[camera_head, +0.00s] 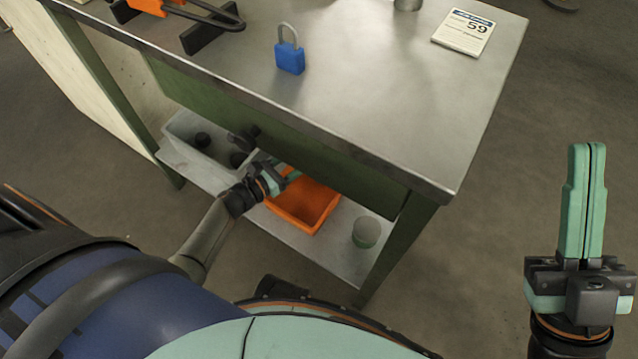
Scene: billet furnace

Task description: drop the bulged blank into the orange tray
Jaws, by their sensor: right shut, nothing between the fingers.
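The orange tray (322,208) stands on the lower shelf under the bench, and its inside looks empty where it shows. My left gripper (288,178) is at the tray's upper left edge, partly over it. Its fingers are small and partly hidden, so I cannot tell whether they are open or hold anything. A grey bin (181,150) left of the tray holds dark round pieces (202,139); I cannot tell whether one is the bulged blank. My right gripper (587,150) is shut and empty, raised over the floor at the right.
The metal bench top (390,110) overhangs the shelf. On it are a blue padlock (290,60), a card reading 59 (464,32) and an orange-and-black tool (150,6). A greenish cup (366,232) stands right of the tray. A dark knobbed object (244,137) is by the bin.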

